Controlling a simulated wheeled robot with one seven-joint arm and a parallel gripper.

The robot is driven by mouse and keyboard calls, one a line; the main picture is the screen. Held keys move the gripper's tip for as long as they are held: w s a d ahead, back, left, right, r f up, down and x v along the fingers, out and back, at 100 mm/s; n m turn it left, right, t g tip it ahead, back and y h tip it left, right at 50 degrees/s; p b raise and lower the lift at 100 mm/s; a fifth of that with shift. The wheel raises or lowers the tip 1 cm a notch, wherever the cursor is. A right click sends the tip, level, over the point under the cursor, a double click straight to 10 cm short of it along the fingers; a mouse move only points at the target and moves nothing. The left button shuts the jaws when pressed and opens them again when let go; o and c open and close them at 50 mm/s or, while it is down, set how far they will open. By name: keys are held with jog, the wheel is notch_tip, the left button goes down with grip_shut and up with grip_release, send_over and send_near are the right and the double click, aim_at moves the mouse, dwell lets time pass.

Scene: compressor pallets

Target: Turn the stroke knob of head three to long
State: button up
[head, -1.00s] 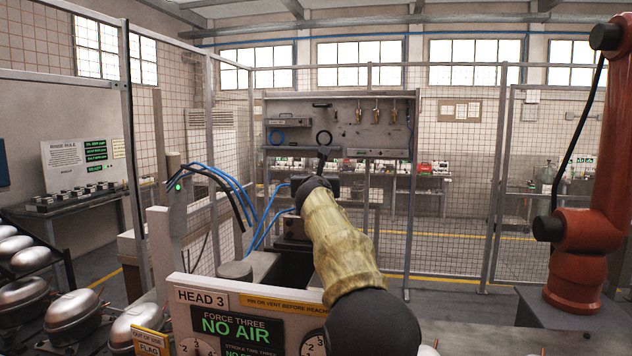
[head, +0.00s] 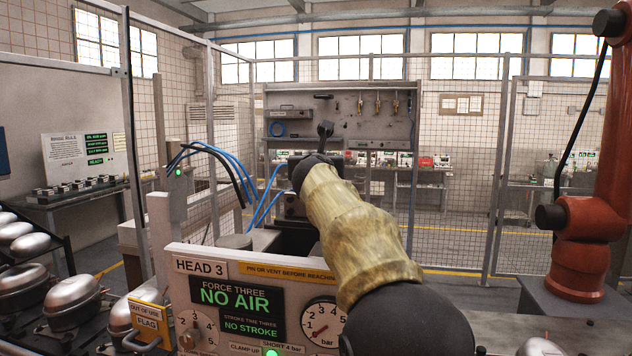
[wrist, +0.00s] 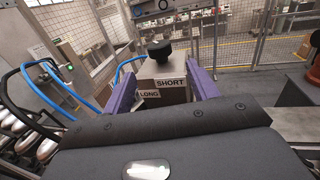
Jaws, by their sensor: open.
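In the wrist view, a black stroke knob (wrist: 160,48) stands on top of a pale box (wrist: 165,71). The box carries a SHORT label (wrist: 171,84) and a LONG label (wrist: 149,94). My gripper (wrist: 160,78) is open, with one purple finger on each side of the box in the picture. The knob shows between and beyond the fingertips; I cannot tell if anything touches. Which way the knob points is not clear. In the head view, the HEAD 3 panel (head: 200,267) reads NO AIR and NO STROKE, with SHORT 4 bar below. My arm hides the knob there.
Blue hoses (head: 235,165) run left of my arm; they also show in the wrist view (wrist: 70,88). A pressure gauge (head: 321,327) sits on the panel beside my arm. Silver compressors (head: 72,294) stand at left. A wire fence (head: 460,190) and an orange robot arm (head: 582,240) stand at right.

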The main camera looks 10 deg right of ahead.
jog(key=s+a+b, duration=0.1)
jog(key=s+b, duration=0.2)
jog(key=s, duration=0.6)
jog(key=shift+a, duration=0.3)
jog(key=shift+f, duration=0.1)
